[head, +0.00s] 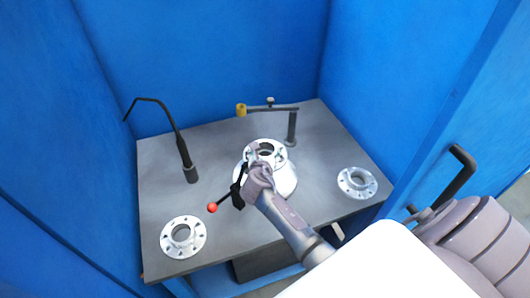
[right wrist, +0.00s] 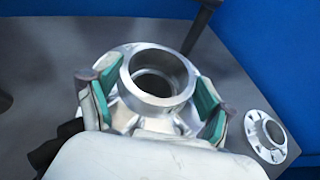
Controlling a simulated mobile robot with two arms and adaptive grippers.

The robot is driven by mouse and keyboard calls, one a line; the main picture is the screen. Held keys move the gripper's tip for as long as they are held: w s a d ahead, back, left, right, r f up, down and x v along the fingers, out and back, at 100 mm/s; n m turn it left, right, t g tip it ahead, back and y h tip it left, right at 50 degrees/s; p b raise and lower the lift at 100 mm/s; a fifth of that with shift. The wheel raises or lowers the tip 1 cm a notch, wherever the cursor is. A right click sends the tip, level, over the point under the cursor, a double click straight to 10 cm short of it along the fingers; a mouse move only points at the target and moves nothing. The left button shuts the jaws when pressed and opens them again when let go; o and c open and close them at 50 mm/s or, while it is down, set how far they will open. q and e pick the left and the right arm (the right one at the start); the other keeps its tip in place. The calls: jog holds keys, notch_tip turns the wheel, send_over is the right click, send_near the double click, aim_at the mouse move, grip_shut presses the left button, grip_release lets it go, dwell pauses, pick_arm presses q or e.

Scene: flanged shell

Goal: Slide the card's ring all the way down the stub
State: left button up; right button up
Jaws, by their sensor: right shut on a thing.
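My right gripper (head: 258,168) is at the silver flanged shell (head: 284,182) in the middle of the table. In the right wrist view, its green-padded fingers (right wrist: 152,98) stand on either side of the metal shell (right wrist: 158,118), shut on it. The shell's round collar (right wrist: 158,72) rises between the fingers, its dark bore open upward. I cannot make out a card or a card's ring in either view, nor tell which part is the stub. My left gripper is not in view.
Flanges lie at the table's front left (head: 183,237) and right (head: 357,182). A black bent rod (head: 183,150) stands at left; a post with a yellow-tipped arm (head: 270,109) stands behind the shell. A red-knobbed lever (head: 212,208) sticks out left. Blue walls enclose the table (head: 220,150).

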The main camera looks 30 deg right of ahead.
jog(key=shift+w+r+p, duration=0.1)
jog(key=shift+r+p, duration=0.2)
jog(key=shift+p, duration=0.05)
